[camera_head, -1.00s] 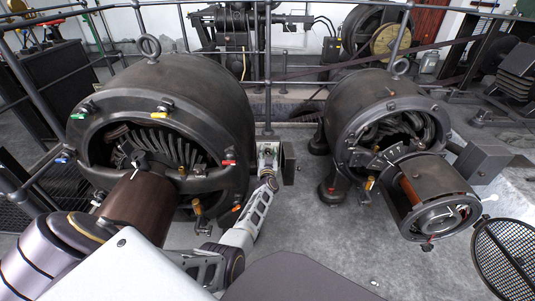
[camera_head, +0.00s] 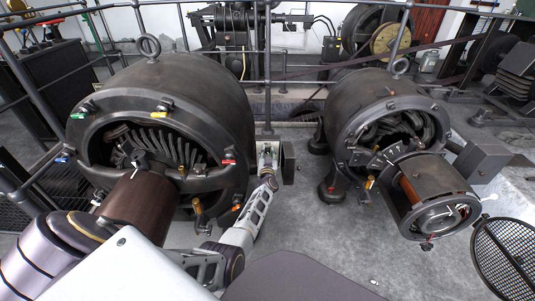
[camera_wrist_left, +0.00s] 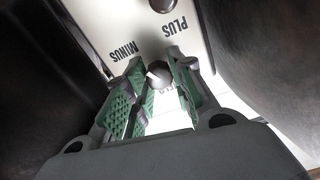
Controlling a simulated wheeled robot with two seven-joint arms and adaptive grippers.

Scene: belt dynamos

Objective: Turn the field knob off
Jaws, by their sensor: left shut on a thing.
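In the left wrist view a pale panel (camera_wrist_left: 125,25) carries the words PLUS and MINUS. A dark round knob (camera_wrist_left: 158,70) sits on it between the green-padded fingers of my left gripper (camera_wrist_left: 160,80), which is shut on it. The lettering just below this knob is mostly covered, so its label cannot be read. A second dark knob (camera_wrist_left: 163,5) shows at the top edge. In the head view my left gripper (camera_head: 267,161) is at the small box (camera_head: 288,162) between the two dynamos; the knob faces are too small to tell there. My right gripper is not in view.
A large dynamo (camera_head: 185,85) stands close on the left of my left arm, and a smaller dynamo (camera_head: 370,95) stands to the right. A railing (camera_head: 300,81) runs behind. A mesh guard (camera_head: 505,258) is at lower right. Bare floor (camera_head: 320,225) lies between the machines.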

